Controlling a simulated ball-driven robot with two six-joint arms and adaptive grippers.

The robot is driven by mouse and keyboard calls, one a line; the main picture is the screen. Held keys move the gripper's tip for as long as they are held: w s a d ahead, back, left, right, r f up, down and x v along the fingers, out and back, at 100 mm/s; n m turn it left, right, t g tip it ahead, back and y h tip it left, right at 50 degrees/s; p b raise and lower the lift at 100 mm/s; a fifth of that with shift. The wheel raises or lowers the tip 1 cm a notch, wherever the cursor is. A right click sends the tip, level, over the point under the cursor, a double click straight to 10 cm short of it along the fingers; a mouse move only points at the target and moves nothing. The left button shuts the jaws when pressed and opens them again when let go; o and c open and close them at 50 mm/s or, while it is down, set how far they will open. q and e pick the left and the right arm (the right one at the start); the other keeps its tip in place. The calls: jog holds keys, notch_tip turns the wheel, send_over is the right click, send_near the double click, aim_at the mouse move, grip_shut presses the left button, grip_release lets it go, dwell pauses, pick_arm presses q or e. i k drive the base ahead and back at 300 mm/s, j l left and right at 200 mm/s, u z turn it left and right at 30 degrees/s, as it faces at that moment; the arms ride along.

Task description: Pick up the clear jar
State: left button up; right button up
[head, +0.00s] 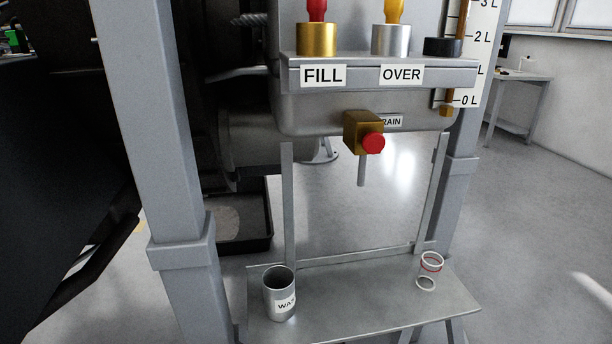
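The clear jar (431,268) stands upright on the right end of a grey metal shelf (355,287), low in the head view. It is see-through, so mostly its pale top rim, a red line around it and a pale base ring show. It looks empty. Neither of my grippers is in view, and nothing touches the jar.
A grey metal cup (279,294) with a partly hidden label stands on the shelf's left end. Above hangs a tank with a brass drain valve (363,133), red knob and down-pointing spout. Grey posts (165,150) flank the shelf. The shelf's middle is clear.

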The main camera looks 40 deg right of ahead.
aim_at(429, 272)
jog(key=z, duration=2.1)
